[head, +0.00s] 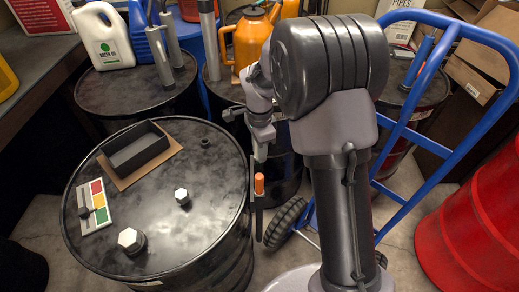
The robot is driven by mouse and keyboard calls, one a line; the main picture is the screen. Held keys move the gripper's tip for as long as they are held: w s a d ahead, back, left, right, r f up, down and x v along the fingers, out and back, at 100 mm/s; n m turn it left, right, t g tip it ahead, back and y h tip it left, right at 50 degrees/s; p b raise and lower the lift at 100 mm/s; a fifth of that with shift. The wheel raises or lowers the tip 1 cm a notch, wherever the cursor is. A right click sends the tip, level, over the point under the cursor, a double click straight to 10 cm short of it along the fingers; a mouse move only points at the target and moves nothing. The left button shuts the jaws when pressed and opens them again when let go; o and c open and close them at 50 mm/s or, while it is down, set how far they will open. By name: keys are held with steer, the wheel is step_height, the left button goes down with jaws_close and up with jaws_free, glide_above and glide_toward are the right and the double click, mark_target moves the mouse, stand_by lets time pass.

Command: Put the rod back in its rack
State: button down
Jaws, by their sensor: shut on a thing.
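My gripper (257,166) points down just past the right rim of the near black drum (215,235). It is shut on a thin upright rod; its orange part (259,184) shows at the fingers and a dark part (258,220) hangs below. My arm hides some of the area behind it. I cannot tell for sure which thing is the rack. An open dark box (137,151) on a tan board lies on the near drum's top, to the left of my gripper.
The near drum also bears a red, yellow and green panel (95,207) and two hex caps (131,240). Behind stand drums with a white jug (103,35), an orange can (251,40) and grey tubes. A blue hand truck (437,65) and a red drum (480,235) stand right.

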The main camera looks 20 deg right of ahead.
steer(key=shift+f, duration=0.15)
steer(key=shift+f+b, duration=0.4)
steer(key=shift+b, duration=0.15)
steer(key=c, duration=1.1)
jaws_free()
step_height(320, 180, up, 18)
steer(key=p, duration=0.6)
steer(key=shift+f, duration=0.25)
